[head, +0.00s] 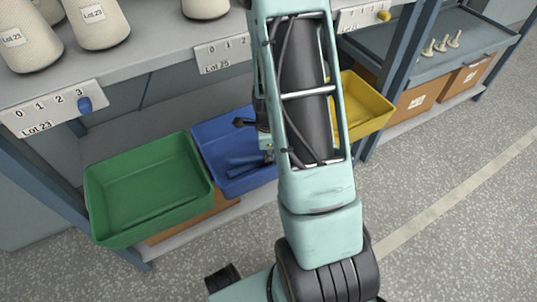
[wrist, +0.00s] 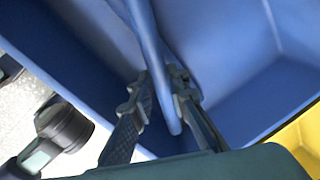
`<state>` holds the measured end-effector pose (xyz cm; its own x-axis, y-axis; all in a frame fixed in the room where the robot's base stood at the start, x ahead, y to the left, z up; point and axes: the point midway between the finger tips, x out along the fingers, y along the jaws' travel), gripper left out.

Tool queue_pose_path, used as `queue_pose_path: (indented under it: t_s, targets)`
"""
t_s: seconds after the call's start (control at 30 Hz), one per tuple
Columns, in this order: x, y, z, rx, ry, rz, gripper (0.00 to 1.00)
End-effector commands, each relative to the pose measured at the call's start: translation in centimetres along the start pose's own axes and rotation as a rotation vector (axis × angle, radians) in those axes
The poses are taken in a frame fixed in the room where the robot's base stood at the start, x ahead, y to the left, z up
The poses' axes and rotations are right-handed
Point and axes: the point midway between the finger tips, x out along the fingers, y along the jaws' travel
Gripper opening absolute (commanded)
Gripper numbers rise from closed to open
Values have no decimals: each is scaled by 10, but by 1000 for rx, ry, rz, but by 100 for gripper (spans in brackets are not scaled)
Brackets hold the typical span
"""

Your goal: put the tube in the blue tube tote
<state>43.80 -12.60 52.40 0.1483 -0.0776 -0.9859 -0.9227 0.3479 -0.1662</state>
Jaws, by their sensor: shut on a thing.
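The blue tube tote (head: 212,126) stands on the lower shelf, between a green tote and a yellow one. In the wrist view its blue walls (wrist: 235,40) fill most of the picture around my gripper. My gripper (wrist: 160,98) is shut on a long, slim blue tube (wrist: 152,48), which runs between the two fingers and past them. The tube and fingers appear over or inside the blue tote; I cannot tell whether the tube touches its floor. In the head view my arm hides most of the gripper and the right part of the tote.
A green tote (head: 150,190) stands to the left and a yellow tote (head: 368,105) to the right. White bobbins (head: 100,22) stand on the shelf above, whose front edge carries number labels (head: 55,108). Cardboard boxes (head: 410,108) sit at the right. The floor in front is clear.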

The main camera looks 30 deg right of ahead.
Motion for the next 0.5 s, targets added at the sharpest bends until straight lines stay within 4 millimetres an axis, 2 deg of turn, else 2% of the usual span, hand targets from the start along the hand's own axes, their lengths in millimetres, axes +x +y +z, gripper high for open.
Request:
queue_pose_path:
  t_s: [0.3, 0.33, 0.5]
  targets:
    - [11, 2, 0, 0, 1, 1, 0]
    - [11, 2, 0, 0, 0, 0, 16]
    - [10, 2, 0, 0, 0, 1, 33]
